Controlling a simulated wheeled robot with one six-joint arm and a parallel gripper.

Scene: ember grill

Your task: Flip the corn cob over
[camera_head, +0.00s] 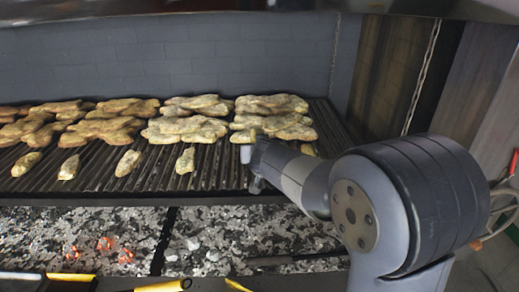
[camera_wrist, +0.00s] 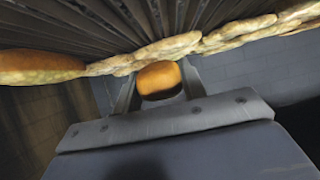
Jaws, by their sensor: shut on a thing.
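My gripper (camera_head: 252,168) is at the front right part of the grill grate, close to the bars. In the wrist view, my gripper (camera_wrist: 158,92) is shut on an orange-brown rounded thing, which I take to be the corn cob (camera_wrist: 160,77). Only its rounded end shows between the fingers. In the head view my gripper and wrist hide it. Similar small oblong pieces lie apart along the front of the grate, one (camera_head: 185,160) just left of my gripper and one (camera_head: 309,149) partly hidden behind my arm.
Large pale browned pieces of food (camera_head: 272,117) lie in groups across the back of the grate (camera_head: 215,178). A brick wall (camera_head: 200,55) stands behind. Ash and glowing coals (camera_head: 105,244) lie below the front edge. Bare bars separate the small pieces.

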